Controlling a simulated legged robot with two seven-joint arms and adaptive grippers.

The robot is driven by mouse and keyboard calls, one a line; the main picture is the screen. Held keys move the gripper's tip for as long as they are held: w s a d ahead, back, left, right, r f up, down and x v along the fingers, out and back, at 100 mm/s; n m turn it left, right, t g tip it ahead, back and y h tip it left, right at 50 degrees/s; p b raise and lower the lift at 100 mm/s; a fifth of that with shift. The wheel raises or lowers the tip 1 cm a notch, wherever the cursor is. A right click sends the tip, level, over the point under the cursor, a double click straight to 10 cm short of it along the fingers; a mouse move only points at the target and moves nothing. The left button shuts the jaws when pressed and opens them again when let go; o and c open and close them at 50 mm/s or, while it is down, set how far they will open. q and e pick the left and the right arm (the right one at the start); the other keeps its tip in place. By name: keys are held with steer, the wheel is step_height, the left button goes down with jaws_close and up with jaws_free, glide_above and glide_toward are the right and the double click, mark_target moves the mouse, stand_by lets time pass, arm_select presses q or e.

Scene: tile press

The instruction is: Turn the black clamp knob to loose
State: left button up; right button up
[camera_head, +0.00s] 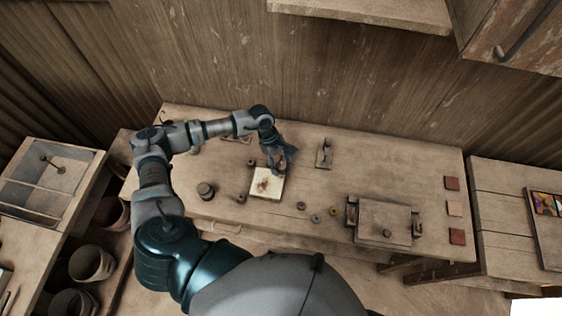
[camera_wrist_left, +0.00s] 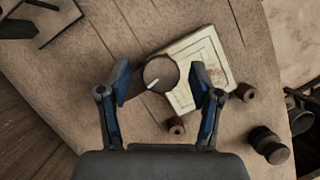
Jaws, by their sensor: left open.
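The black clamp knob (camera_wrist_left: 161,73) is a dark disc with a short white pointer line, seen from above in the left wrist view. It lies at the edge of a cream square plate (camera_wrist_left: 205,68) with a raised border and a brownish mark. My left gripper (camera_wrist_left: 160,84) is open, with one blue-padded finger on each side of the knob; I cannot tell whether they touch it. In the head view my left gripper (camera_head: 281,163) is at the back edge of the cream plate (camera_head: 266,185), and it hides the knob. My right gripper is not in view.
A wooden press-like block (camera_head: 384,222) stands to the right, with reddish tiles (camera_head: 452,183) at the right end. Bare wood (camera_head: 395,167) lies behind the block.

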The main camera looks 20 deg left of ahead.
arm_select(q)
steer(key=shift+a, duration=0.15)
steer(key=shift+a, duration=0.1)
steer(key=shift+c, duration=1.1)
steer(key=c, duration=0.9)
